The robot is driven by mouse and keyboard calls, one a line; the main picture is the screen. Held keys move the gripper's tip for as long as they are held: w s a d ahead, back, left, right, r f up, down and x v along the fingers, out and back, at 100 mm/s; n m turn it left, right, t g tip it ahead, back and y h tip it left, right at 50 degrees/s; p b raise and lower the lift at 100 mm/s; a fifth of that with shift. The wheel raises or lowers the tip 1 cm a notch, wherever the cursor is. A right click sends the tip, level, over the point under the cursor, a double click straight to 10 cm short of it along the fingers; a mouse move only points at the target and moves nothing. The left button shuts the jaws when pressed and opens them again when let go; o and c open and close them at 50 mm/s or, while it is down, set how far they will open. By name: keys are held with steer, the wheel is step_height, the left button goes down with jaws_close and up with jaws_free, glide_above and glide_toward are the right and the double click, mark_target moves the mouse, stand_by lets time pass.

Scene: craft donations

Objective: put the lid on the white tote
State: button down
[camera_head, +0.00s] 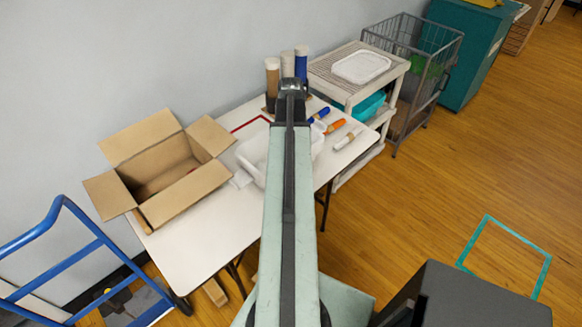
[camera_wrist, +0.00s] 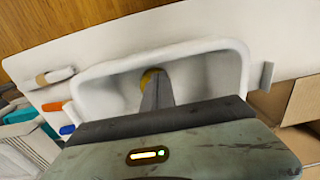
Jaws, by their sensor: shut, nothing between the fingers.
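The white tote (camera_head: 252,157) stands on the white table, partly hidden behind my arm. In the wrist view the open tote (camera_wrist: 205,72) lies under my gripper (camera_wrist: 153,76), with its rim and inside showing. A small yellow thing (camera_wrist: 149,77) shows inside it near my fingertips. A white rounded lid (camera_head: 361,66) lies flat on top of the grey shelf unit at the back right, apart from the tote. My gripper is shut and empty over the tote; in the head view my arm hides its fingers.
An open cardboard box (camera_head: 165,170) is left of the tote. Tall tubes (camera_head: 272,77) stand behind; blue, orange (camera_head: 335,126) and white markers lie to the right. The shelf unit (camera_head: 349,88) adjoins a wire cart (camera_head: 436,62). A blue hand truck (camera_head: 62,255) is left.

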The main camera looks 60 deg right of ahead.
step_height(320, 180, down, 10)
steer(key=b, duration=1)
steer(key=shift+f, duration=0.1)
steer(key=s, duration=0.1)
steer(key=s+a, duration=0.1)
steer(key=s, duration=0.1)
steer(key=s+a, duration=0.1)
steer(key=s, duration=0.1)
steer(key=shift+s, duration=0.25)
steer(key=shift+w+r+p, duration=0.1)
steer(key=shift+r+p, duration=0.55)
steer(key=shift+r, duration=0.1)
step_height(320, 180, up, 9)
steer(key=p, duration=0.9)
